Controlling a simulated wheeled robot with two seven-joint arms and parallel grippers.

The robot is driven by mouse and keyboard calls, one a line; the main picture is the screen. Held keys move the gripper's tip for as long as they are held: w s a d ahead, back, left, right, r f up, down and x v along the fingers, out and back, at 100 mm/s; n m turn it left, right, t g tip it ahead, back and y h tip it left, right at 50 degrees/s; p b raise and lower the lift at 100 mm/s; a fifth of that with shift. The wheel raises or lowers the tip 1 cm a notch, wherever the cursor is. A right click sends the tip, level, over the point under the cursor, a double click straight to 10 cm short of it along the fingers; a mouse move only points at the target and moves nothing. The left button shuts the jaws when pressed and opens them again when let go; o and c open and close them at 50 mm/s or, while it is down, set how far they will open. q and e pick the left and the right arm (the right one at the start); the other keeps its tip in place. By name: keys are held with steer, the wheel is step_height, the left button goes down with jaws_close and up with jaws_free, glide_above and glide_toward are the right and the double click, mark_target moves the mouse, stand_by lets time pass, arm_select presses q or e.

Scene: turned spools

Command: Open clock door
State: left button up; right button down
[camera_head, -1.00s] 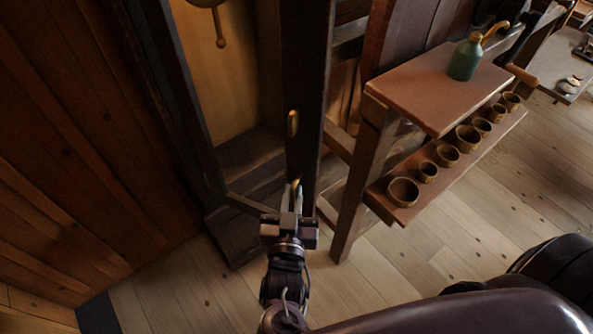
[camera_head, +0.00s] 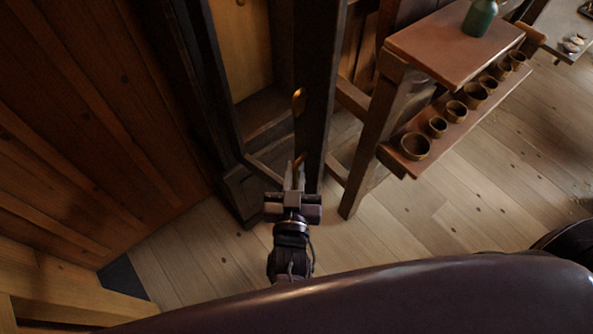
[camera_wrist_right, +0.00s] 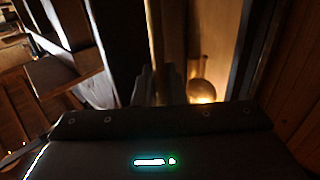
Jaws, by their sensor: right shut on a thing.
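The tall clock case (camera_head: 203,80) stands at the centre left with a dark wooden frame and a lighter interior (camera_head: 243,45). Its dark door (camera_head: 318,95) stands edge-on, swung away from the case's left post, so the inside shows. A brass handle (camera_head: 299,101) runs down the door. My right gripper (camera_head: 294,174) is shut on the handle's lower part. In the right wrist view the brass bar (camera_wrist_right: 154,45) rises between my fingers (camera_wrist_right: 150,85), and a round brass pendulum bob (camera_wrist_right: 201,90) shows to the right. My left gripper is not in view.
A wooden shelf unit (camera_head: 440,50) stands close to the right of the door, with a green bottle (camera_head: 480,17) on top and several brown cups (camera_head: 415,146) on its lower shelf. A plank wall (camera_head: 70,130) is at left. Floor (camera_head: 400,230) is clear in front.

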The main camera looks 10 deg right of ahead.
steer(key=c, duration=1.6)
jaws_free()
steer(key=shift+w+a+r, duration=0.1)
steer(key=shift+a, duration=0.05)
steer(key=shift+c, duration=0.2)
steer(key=b+v, duration=0.1)
steer(key=v, duration=0.6)
steer(key=shift+s, duration=0.35)
steer(key=shift+a, duration=0.15)
steer(key=shift+c, duration=0.3)
